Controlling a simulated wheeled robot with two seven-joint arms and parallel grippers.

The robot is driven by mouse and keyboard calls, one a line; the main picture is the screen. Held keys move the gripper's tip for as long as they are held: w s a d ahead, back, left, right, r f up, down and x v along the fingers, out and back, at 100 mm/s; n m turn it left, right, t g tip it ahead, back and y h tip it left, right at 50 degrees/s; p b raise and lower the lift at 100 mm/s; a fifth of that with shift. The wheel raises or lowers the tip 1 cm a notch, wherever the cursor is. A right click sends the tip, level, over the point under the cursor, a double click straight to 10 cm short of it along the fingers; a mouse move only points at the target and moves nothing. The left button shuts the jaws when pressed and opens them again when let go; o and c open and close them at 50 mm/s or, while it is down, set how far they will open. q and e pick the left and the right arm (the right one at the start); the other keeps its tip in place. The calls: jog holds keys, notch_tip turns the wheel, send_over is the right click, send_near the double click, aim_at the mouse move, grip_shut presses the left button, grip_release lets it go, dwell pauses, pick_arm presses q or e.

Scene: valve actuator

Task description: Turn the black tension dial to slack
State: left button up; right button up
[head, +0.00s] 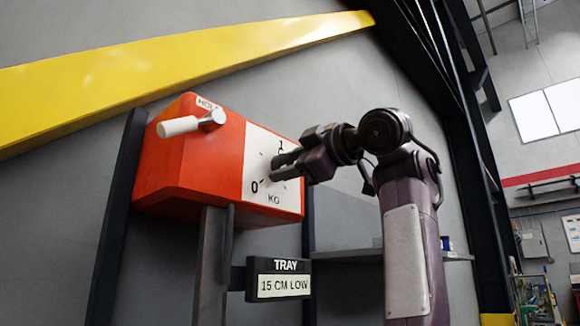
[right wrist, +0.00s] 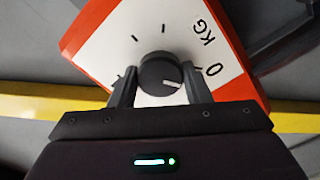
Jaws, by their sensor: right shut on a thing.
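A red box with a white scale face (head: 256,150) stands on a grey post; the face reads 0, 1 and KG. In the right wrist view a round black dial (right wrist: 158,68) sits at the middle of the white face. Its white pointer line is towards the right, on the side of the 0 mark. My right gripper (head: 285,166) is at the face, its two fingers on either side of the dial and shut on it; it also shows in the right wrist view (right wrist: 160,86). In the head view the fingers hide most of the dial. My left gripper is out of view.
A white-handled lever (head: 178,126) sticks out of the box's left side under a HOLD label. A sign reading TRAY, 15 CM LOW (head: 284,287) is on the post below. A yellow beam (head: 180,72) crosses the wall behind, and a shelf (head: 345,255) is at the right.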

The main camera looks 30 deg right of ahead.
jog(key=shift+n, duration=0.8)
jog(key=o, duration=1)
jog(key=shift+w, duration=0.1)
jog(key=b+v, duration=0.3)
jog(key=v, duration=0.5)
jog(key=shift+b, duration=0.35)
